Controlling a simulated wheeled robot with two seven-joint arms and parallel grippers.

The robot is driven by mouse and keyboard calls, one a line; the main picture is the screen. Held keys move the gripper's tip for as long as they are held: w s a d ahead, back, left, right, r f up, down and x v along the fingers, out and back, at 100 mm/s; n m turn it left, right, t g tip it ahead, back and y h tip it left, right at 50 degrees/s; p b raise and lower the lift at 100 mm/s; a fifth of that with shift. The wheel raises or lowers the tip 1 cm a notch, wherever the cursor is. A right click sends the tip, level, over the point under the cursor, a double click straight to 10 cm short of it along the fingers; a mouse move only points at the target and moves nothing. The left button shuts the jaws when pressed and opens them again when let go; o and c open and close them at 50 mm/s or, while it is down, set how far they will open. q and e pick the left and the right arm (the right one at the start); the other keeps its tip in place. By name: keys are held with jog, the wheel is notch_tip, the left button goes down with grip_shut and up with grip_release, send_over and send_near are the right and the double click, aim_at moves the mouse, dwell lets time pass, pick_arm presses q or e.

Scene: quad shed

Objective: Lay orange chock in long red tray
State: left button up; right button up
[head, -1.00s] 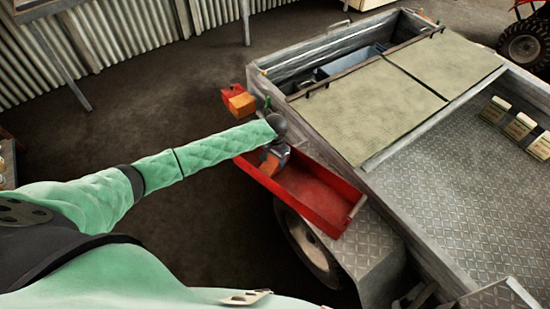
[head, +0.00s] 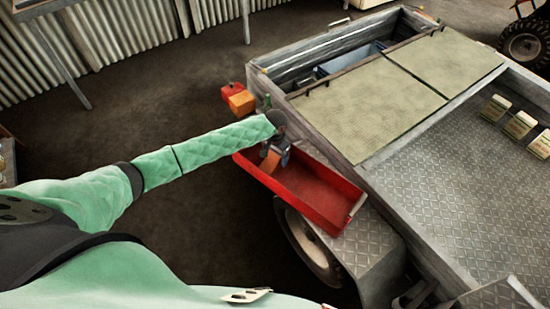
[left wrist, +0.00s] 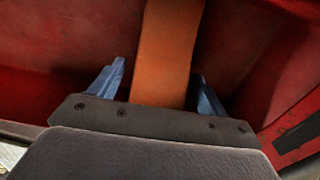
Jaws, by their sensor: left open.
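The long red tray (head: 318,196) sits at the trailer's near left corner, above the wheel. My left gripper (head: 273,158) is at the tray's far left end, pointing down into it. In the left wrist view an orange chock (left wrist: 165,45) lies against the red tray (left wrist: 55,50). Its near end is between the two blue fingers of my open left gripper (left wrist: 160,72), with a gap at the left finger. The right finger is close to it; contact cannot be told. In the head view the gripper mostly hides this chock. My right gripper is out of view.
An orange block (head: 242,102) and a red object (head: 232,90) stand beyond the tray, with a green bottle-like thing (head: 267,101) beside them. The trailer's lidded box (head: 380,95) rises right of the tray. Several small cartons (head: 519,125) stand on the trailer bed.

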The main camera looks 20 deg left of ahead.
pick_arm(q)
notch_tip(320, 180, up, 9)
jog(key=shift+b, duration=1.1)
jog(key=shift+r, duration=0.85)
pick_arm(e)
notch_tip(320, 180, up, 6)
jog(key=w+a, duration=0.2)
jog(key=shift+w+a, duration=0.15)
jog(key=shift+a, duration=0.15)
